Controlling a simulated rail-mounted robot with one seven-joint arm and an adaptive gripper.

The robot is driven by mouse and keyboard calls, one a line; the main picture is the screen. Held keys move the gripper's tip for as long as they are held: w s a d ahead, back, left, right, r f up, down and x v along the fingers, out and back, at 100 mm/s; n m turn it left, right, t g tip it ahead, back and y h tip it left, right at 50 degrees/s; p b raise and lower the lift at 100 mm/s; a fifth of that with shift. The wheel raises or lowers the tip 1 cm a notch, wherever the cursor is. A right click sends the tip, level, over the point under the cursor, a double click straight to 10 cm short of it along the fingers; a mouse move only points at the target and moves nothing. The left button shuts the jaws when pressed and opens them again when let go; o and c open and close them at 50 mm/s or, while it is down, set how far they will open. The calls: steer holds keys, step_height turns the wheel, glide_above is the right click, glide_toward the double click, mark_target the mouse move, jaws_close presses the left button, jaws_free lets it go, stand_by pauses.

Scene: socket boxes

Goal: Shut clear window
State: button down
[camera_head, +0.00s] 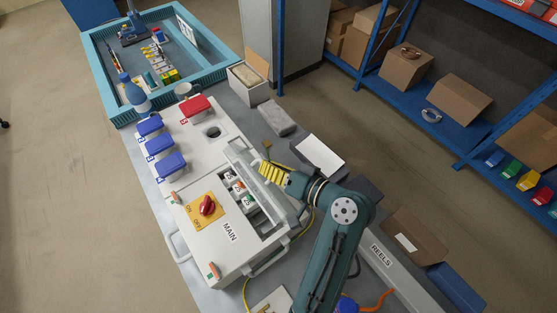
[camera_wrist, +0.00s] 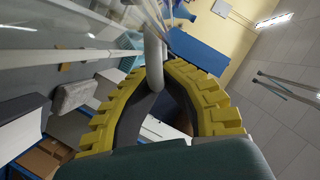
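The clear window (camera_head: 258,184) is a narrow see-through panel in a pale frame on the white box marked MAIN (camera_head: 229,231). In the head view it stands tilted up, with the opening and several small breakers (camera_head: 236,184) showing beside it. My gripper (camera_head: 266,174), with yellow ribbed fingers, is at the window's upper right side. In the wrist view, my gripper (camera_wrist: 158,76) has its fingers closed in on both sides of a grey bar-like handle (camera_wrist: 154,50). The window's pane and pale edges (camera_wrist: 60,54) show at upper left. The exact finger contact is partly hidden.
A red rotary switch (camera_head: 207,206) is on the MAIN box. Blue socket covers (camera_head: 171,165) and a red one (camera_head: 195,107) are behind it. A grey block (camera_head: 277,117) and an open carton (camera_head: 249,82) stand to the right. A teal tray (camera_head: 105,75) is at the back.

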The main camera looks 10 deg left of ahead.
mark_target(251, 173)
steer(key=s+a+n, duration=0.1)
steer(key=s+a+n+h, duration=0.1)
steer(key=shift+s+a+f+n+t+h, duration=0.2)
steer(key=shift+s+n+t+h, duration=0.1)
steer(key=shift+s+n+t, duration=0.1)
steer(key=shift+s+a+f+n+t+h+b, duration=0.2)
steer(key=shift+s+a+n+h+b, duration=0.05)
steer(key=shift+s+a+n, duration=0.2)
steer(key=shift+s+a+f+n+t+h+b, duration=0.2)
steer(key=shift+s+a+n+h, duration=0.1)
steer(key=shift+s+n, duration=0.15)
steer(key=shift+s+a+f+n+t+h+b, duration=0.5)
steer(key=shift+s+a+f+n+b, duration=0.35)
steer(key=shift+n, duration=0.25)
steer(key=shift+s+a+f+n+t+h+b, duration=0.35)
steer(key=shift+s+f+n+t+b, duration=0.15)
steer(key=shift+n+b, duration=0.2)
steer(key=shift+f, duration=0.1)
steer(key=c, duration=1.3)
jaws_free()
steer(key=shift+o, duration=0.9)
steer(key=shift+r, duration=0.25)
